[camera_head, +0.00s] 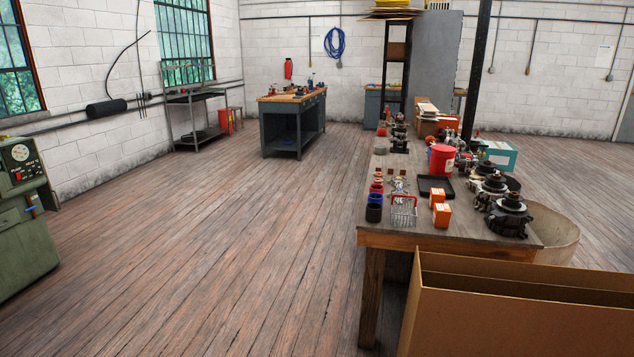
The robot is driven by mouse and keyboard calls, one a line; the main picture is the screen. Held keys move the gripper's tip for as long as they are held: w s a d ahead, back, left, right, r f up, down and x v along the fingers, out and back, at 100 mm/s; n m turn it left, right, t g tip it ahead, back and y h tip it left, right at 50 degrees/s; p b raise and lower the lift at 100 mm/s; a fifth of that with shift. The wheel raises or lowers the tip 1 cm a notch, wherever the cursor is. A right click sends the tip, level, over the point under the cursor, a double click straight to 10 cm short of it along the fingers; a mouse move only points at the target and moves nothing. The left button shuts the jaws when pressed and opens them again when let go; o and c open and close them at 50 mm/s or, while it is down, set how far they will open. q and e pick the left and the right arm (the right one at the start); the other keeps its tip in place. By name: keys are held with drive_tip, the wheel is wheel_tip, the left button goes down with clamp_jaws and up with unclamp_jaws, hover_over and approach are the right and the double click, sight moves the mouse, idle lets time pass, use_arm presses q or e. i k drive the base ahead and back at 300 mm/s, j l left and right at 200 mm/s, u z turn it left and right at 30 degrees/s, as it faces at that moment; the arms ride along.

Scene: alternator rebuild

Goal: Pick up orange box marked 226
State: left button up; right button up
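Two small orange boxes with white tops stand near the front of the long wooden workbench (400,240). The nearer orange box (442,217) stands just in front of the farther orange box (437,200). Their markings are too small to read, so I cannot tell which one bears 226. A larger orange-brown box (427,128) sits farther back on the same bench. Neither of my grippers is in view.
A wire basket (403,212) and black tray (434,186) flank the orange boxes; alternator parts (509,218) lie right. A large open cardboard box (510,315) stands before the bench's front right. Wooden floor is clear left of the bench. A green machine (25,225) stands far left.

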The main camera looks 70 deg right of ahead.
sight(441, 216)
drive_tip(key=z, duration=3.2)
drive_tip(key=i, duration=0.1)
